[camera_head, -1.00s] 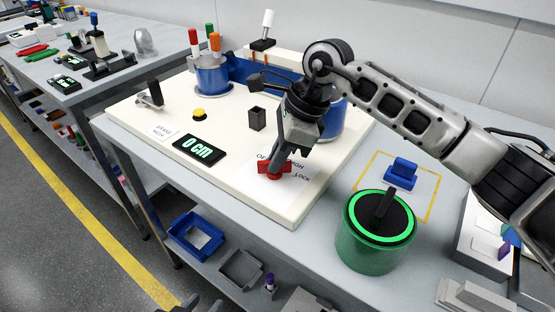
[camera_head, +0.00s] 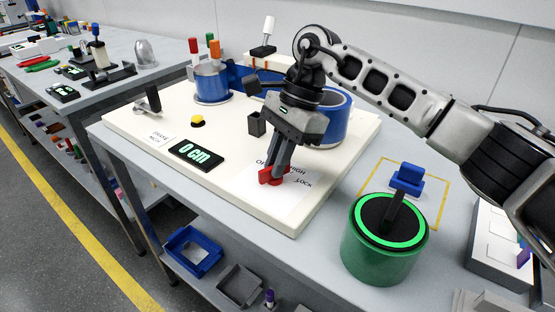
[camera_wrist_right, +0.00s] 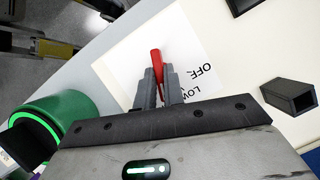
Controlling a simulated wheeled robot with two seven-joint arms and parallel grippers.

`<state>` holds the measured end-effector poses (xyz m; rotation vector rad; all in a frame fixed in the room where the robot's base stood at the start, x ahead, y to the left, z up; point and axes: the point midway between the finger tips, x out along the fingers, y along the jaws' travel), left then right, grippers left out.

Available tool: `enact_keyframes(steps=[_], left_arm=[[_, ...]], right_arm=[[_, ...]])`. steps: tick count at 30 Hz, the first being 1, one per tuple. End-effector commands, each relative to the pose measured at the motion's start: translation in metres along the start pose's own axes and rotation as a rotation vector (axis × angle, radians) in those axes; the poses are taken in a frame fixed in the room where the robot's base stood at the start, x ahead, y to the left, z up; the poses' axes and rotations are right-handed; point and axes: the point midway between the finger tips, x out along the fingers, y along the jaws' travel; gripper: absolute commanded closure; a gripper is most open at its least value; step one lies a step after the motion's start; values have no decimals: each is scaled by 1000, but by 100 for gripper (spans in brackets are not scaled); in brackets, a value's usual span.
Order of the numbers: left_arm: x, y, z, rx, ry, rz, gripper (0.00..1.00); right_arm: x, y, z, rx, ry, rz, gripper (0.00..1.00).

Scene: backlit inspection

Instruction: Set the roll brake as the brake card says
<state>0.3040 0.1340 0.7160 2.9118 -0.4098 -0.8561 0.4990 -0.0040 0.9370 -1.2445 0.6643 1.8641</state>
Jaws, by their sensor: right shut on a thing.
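The red brake knob (camera_head: 268,176) sits on a white label sheet (camera_head: 290,205) near the front right of the cream panel. The sheet carries HIGH and LOCK, with other words partly hidden. My right gripper (camera_head: 278,168) comes down from above and is shut on the knob. In the right wrist view the red knob (camera_wrist_right: 156,62) sticks out past the fingers (camera_wrist_right: 160,80), its tip left of the word OFF; LOW is partly covered. The exact setting cannot be told. The brake card (camera_head: 160,138) lies at the panel's left and seems to read BRAKE HIGH. My left gripper is out of view.
A yellow button (camera_head: 198,121), a dark square post (camera_head: 257,123) and a lever (camera_head: 149,103) stand on the panel. A green canister (camera_head: 380,255) and a blue block (camera_head: 407,179) are to the right. Blue rolls stand behind.

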Motion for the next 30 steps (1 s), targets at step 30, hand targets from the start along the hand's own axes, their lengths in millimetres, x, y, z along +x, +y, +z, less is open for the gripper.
enact_keyframes(steps=[30], left_arm=[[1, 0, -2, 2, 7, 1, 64]], right_arm=[[-33, -1, 0, -1, 2, -4, 68]])
